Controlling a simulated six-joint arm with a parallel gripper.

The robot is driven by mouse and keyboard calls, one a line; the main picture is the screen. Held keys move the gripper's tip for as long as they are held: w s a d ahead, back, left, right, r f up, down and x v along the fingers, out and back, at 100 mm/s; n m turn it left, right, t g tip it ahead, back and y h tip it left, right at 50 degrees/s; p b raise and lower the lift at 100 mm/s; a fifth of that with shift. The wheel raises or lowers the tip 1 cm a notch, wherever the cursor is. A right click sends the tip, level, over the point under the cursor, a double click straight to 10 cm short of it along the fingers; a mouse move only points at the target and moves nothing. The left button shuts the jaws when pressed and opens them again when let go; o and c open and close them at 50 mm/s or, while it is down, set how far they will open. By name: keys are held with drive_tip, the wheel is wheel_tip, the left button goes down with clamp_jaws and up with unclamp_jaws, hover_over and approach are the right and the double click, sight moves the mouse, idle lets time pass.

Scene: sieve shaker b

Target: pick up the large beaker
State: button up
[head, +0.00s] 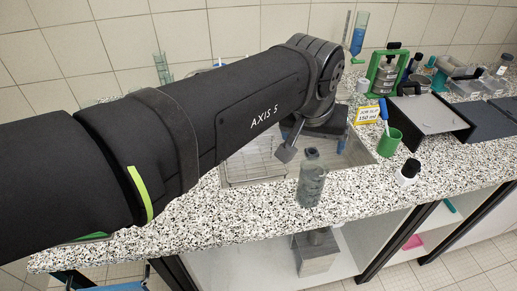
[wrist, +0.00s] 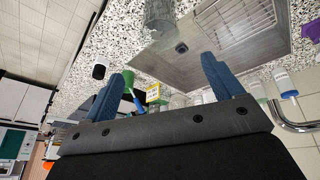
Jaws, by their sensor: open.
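A clear glass beaker (head: 311,187), the largest in plain view, stands upright on the speckled counter at the front edge of the sink. In the wrist view the beaker (wrist: 158,14) is at the top, cut off by the frame edge. My gripper (wrist: 164,76) is open, its two blue fingers wide apart with nothing between them. The beaker is beyond the fingertips, not touching them. In the head view my arm hides most of the gripper.
The sink (wrist: 212,62) holds a wire rack (wrist: 242,25). A green cup (head: 389,142) with a blue brush, a yellow card (head: 367,115) and a black-capped jar (head: 408,171) stand right of the sink. A metal tap (wrist: 292,125) is near my gripper. A green-framed device (head: 384,72) stands behind.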

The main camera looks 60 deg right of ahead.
drive_tip(key=a+m+h, duration=0.2)
drive_tip(key=a+m, duration=0.1)
approach(317, 172)
drive_tip(key=x, duration=0.6)
drive_tip(key=shift+d+f, duration=0.1)
drive_tip(key=shift+f, duration=0.2)
drive_tip(key=shift+c, duration=0.5)
drive_tip(key=c, duration=1.3)
drive_tip(key=shift+r, duration=0.1)
drive_tip(key=shift+c, duration=0.2)
